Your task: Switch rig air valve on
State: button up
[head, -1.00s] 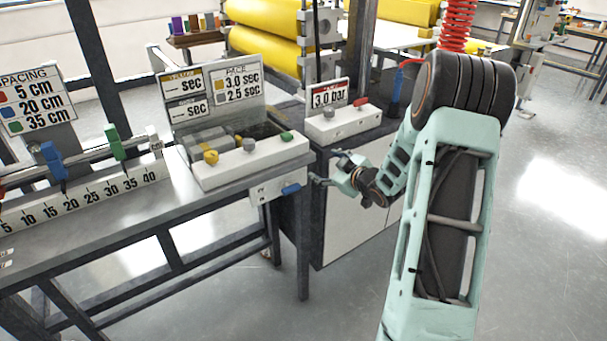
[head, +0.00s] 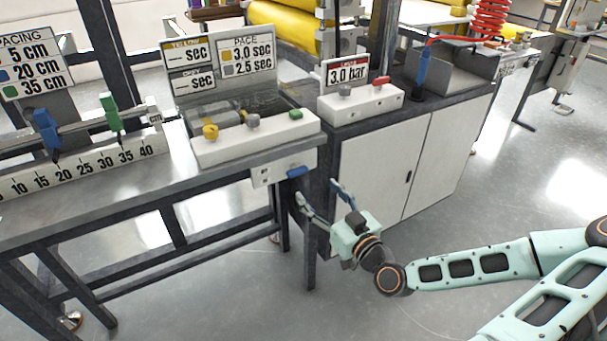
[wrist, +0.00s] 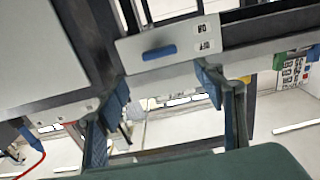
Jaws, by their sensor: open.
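A white plate (head: 262,178) with a blue handle (head: 298,172) hangs under the front right corner of the left bench. A white box (head: 340,112) with a red lever (head: 381,80), a grey knob and a "3.0 bar" sign stands on the cabinet; which control is the rig air valve is unclear. My gripper (head: 318,191) is open and empty, just below and right of the blue handle, apart from it. Its fingertips (wrist: 162,80) point toward the plate.
The bench (head: 90,202) carries a control box (head: 225,150) with yellow, grey and green knobs, and a ruler rail. The white cabinet (head: 375,180) stands close behind my gripper. The bench's dark legs are near its left. The floor in front is free.

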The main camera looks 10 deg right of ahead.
aim_at(300, 173)
jog(key=x, duration=0.9)
jog(key=shift+w+a+f+b, duration=0.1)
jog(key=shift+w+b, duration=0.2)
jog(key=shift+b, duration=0.05)
jog(key=c, duration=1.2)
jog(key=shift+o, duration=0.2)
